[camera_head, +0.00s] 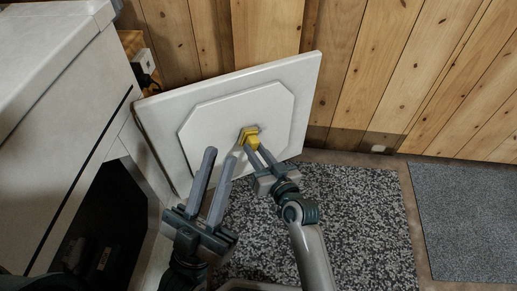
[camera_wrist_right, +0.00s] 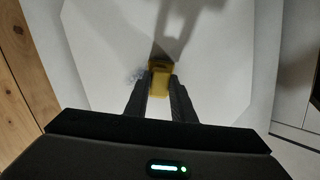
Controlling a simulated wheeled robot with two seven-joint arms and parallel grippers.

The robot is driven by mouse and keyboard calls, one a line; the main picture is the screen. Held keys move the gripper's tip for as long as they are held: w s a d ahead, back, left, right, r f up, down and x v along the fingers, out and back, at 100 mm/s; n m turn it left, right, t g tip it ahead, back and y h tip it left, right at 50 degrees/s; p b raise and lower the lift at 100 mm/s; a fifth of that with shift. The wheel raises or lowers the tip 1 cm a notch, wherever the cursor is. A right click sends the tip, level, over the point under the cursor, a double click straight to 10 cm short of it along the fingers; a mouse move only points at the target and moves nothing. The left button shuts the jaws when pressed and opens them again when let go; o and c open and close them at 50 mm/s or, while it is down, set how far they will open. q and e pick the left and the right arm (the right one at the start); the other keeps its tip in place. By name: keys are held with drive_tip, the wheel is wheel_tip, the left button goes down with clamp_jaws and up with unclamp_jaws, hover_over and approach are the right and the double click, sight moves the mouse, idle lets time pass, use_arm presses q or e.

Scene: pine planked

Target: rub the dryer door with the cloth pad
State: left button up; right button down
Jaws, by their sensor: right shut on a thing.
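The dryer door (camera_head: 215,128) is a white panel with a raised octagonal middle, standing swung open from the dryer (camera_head: 75,110). The cloth pad (camera_head: 249,134) is a small yellow block at the middle of the door. My right gripper (camera_head: 255,148) is shut on the pad, which is at the door's inner face; I cannot tell how firmly it touches. The right wrist view shows the pad (camera_wrist_right: 159,82) between the two fingers, with a bluish speckled smudge (camera_wrist_right: 135,76) on the door beside it. My left gripper (camera_head: 220,160) is open and empty, in front of the door's lower part.
The dark dryer opening (camera_head: 105,215) is at the lower left. A speckled grey rug (camera_head: 350,220) covers the floor, with a plainer grey mat (camera_head: 465,215) at the right. A pine plank wall (camera_head: 400,70) stands behind the door.

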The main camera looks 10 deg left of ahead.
drive_tip(key=shift+a, duration=0.1)
drive_tip(key=shift+s+a+r+p, duration=0.1)
drive_tip(key=shift+s+a+p, duration=0.25)
drive_tip(key=shift+a, duration=0.15)
drive_tip(key=shift+s+a+p, duration=0.25)
drive_tip(key=shift+a+p, duration=0.05)
drive_tip(key=shift+a, duration=0.15)
drive_tip(key=shift+s+a, duration=0.3)
drive_tip(key=shift+a, duration=0.2)
drive_tip(key=shift+p, duration=0.5)
drive_tip(key=shift+w+d, duration=0.1)
drive_tip(key=shift+w+d+p, duration=0.2)
drive_tip(key=shift+w+d, duration=0.25)
drive_tip(key=shift+d, duration=0.3)
drive_tip(key=shift+w+d+p, duration=0.15)
drive_tip(key=shift+w+d, duration=0.25)
drive_tip(key=shift+d, duration=0.3)
